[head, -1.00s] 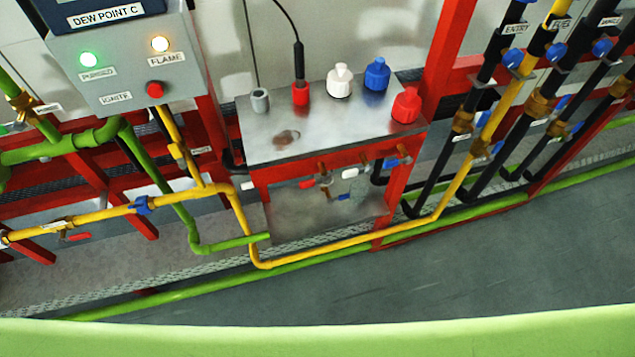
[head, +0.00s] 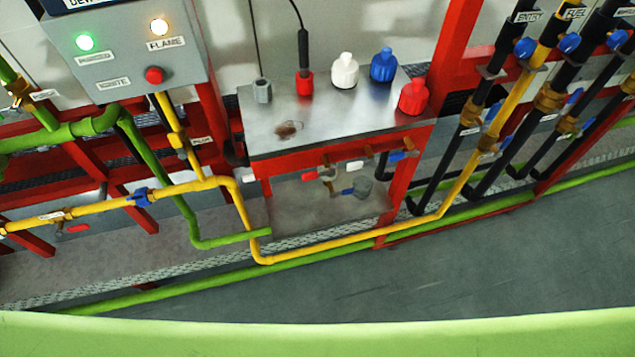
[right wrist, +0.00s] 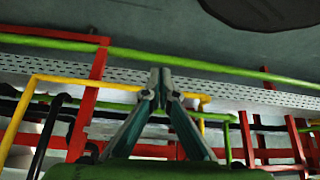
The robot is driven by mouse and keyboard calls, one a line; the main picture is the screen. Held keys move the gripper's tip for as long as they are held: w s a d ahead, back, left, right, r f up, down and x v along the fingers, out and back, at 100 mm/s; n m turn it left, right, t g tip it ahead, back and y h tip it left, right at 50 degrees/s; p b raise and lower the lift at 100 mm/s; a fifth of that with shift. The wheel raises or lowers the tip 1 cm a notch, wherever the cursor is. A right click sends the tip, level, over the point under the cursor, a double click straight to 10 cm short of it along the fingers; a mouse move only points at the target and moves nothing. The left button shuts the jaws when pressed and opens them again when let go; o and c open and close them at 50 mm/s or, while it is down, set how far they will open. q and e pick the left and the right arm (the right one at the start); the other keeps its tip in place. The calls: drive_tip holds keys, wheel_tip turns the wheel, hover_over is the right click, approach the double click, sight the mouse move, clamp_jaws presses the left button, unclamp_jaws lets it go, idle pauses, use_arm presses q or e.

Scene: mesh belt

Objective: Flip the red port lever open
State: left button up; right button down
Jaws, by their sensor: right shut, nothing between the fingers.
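A small red lever (head: 310,176) sits under the front edge of a metal-topped bench (head: 262,136), at the left of a row of small brass fittings. A white lever (head: 353,166) and a blue lever (head: 402,155) are to its right. The red lever is too small to tell its exact angle. My right gripper (right wrist: 160,75) is shut and empty in the right wrist view, with pipes and red frame bars behind it. Neither gripper shows in the head view.
A yellow pipe (head: 340,246) runs low in front of the bench. Another red lever (head: 78,228) is at a yellow pipe on the left. Red, white and blue containers stand on the bench. Black pipes rise at right. The grey floor (head: 480,255) in front is clear.

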drive_tip(key=w+a+r+n+t+y+b, duration=0.15)
drive_tip(key=w+a+r+t, duration=0.4)
drive_tip(key=r, duration=0.65)
drive_tip(key=w+a+r+t+y+b, duration=0.3)
drive_tip(key=w+a+r, duration=0.4)
drive_tip(key=w+r, duration=0.3)
wheel_tip(320, 180, up, 26)
drive_tip(key=s+m+t+h+b, duration=0.1)
drive_tip(key=m+t+b, duration=0.1)
drive_tip(key=t, duration=0.4)
drive_tip(key=shift+s+a+f+m+b, duration=0.25)
drive_tip(key=shift+s+m+b, duration=0.05)
drive_tip(key=shift+s+m, duration=0.15)
drive_tip(key=shift+w, duration=0.1)
wheel_tip(320, 180, up, 3)
drive_tip(key=p, duration=0.3)
hover_over(317, 175)
drive_tip(key=s, duration=0.3)
drive_tip(key=shift+w+f+b, duration=0.25)
drive_tip(key=shift+f+b, duration=0.05)
drive_tip(key=shift+f, duration=0.25)
drive_tip(key=shift+w+f+b, duration=0.2)
drive_tip(key=shift+f+b, duration=0.05)
drive_tip(key=shift+f, duration=1.1)
